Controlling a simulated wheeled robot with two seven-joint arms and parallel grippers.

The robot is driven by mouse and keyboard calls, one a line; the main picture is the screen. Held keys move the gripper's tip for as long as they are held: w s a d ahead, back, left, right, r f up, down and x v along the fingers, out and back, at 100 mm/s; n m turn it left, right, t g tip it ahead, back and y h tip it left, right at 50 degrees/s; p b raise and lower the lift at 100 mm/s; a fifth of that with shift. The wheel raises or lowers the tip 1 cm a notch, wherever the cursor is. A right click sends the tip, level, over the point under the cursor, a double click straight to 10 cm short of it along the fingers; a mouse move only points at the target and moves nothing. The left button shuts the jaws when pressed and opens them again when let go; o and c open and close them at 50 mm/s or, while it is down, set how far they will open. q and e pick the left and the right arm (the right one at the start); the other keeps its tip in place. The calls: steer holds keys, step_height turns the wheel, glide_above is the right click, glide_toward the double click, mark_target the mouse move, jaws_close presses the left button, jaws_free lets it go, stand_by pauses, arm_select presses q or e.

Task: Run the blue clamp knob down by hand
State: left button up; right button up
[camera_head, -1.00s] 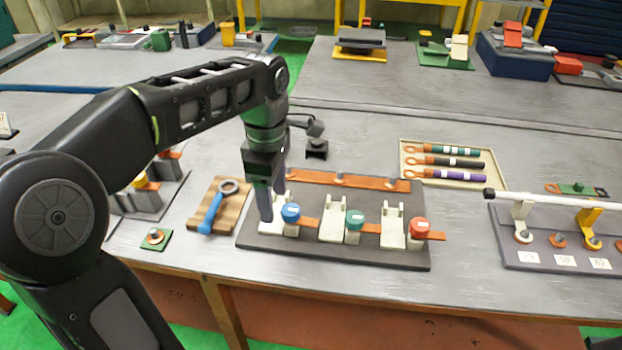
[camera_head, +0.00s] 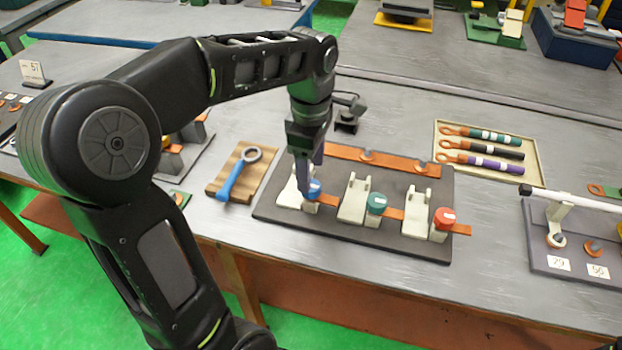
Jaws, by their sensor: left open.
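The blue clamp knob (camera_head: 314,188) sits on the leftmost cream clamp (camera_head: 289,196) of a dark baseplate (camera_head: 355,229). My left gripper (camera_head: 308,178) points down right at the blue knob, its fingers open. One finger overlaps the knob's left side in the picture; I cannot tell whether it touches. The gripper hides part of the clamp behind it. A green knob (camera_head: 376,203) and a red knob (camera_head: 444,217) sit on the clamps to the right. My right gripper is not in view.
A blue-handled wrench (camera_head: 231,182) lies on a wooden board (camera_head: 216,178) left of the baseplate. A tray (camera_head: 439,171) with several ring-ended tools lies behind right. A rack with a white bar (camera_head: 577,199) stands at the right. Bare table lies in front of the baseplate.

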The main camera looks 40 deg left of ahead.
mark_target(320, 193)
arm_select(q)
step_height(320, 193, down, 4)
steer(key=shift+f, duration=0.15)
steer(key=shift+c, duration=0.5)
jaws_close()
